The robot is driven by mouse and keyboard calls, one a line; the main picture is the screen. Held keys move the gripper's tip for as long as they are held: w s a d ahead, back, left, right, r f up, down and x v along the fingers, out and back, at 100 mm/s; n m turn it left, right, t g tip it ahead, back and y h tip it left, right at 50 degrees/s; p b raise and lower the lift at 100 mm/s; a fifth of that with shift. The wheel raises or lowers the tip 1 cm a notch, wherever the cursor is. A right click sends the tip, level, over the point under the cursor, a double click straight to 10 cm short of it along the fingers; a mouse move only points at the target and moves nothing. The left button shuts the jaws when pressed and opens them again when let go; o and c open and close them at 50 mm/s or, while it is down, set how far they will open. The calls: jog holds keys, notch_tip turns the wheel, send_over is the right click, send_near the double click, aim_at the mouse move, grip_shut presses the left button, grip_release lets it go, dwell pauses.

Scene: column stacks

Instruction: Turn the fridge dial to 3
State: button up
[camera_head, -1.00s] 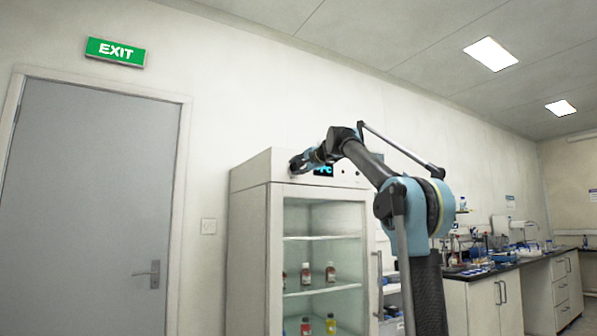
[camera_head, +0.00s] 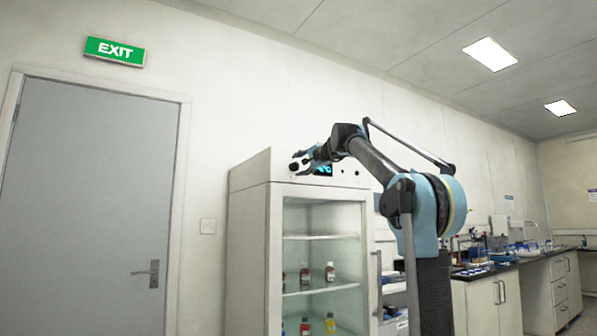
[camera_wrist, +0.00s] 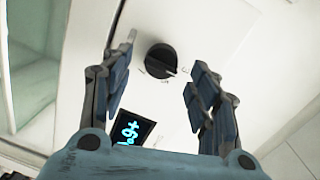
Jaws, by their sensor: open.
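The fridge (camera_head: 249,240) is a tall white cabinet with a glass door. Its top panel carries a dark dial and a small blue-lit display (camera_head: 323,170). The display (camera_wrist: 133,132) shows there too. My gripper (camera_wrist: 165,55) is open, its two fingers apart on either side of the dial, with no visible contact. In the head view my gripper (camera_head: 297,163) is at the panel's left end.
Several bottles (camera_head: 305,275) stand on shelves behind the fridge's glass. A grey door (camera_head: 90,200) is at the left. A lab bench (camera_head: 490,285) with equipment runs along the right wall.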

jog(key=v, duration=0.8)
jog(key=shift+s+d, duration=0.25)
jog(key=shift+s, duration=0.05)
jog(key=shift+f, duration=0.1)
jog(key=s+f+n+g, duration=0.1)
jog(key=s+f+n, duration=0.15)
jog(key=f, duration=0.45)
jog(key=s+d+f+n+g, duration=0.1)
jog(key=s+f+g, duration=0.1)
jog(key=s+f, duration=0.3)
jog(key=s+f+n+g, duration=0.1)
jog(key=s+f, duration=0.1)
jog(key=f, duration=0.6)
jog(key=s+d+f+n+g+h, duration=0.1)
jog(key=s+d+f+g+h, duration=0.1)
jog(key=s+d+f, duration=0.4)
jog(key=s+d+f+n+g+h, duration=0.1)
jog(key=s+d+f+g+h, duration=0.2)
jog(key=s+f, duration=1.3)
jog(key=s+d+f+n+g+h, duration=0.2)
jog(key=s+d+f+h, duration=0.3)
jog(key=f, duration=3)
jog(key=s+d, duration=0.5)
jog(key=s, duration=0.2)
jog(key=shift+f, duration=0.3)
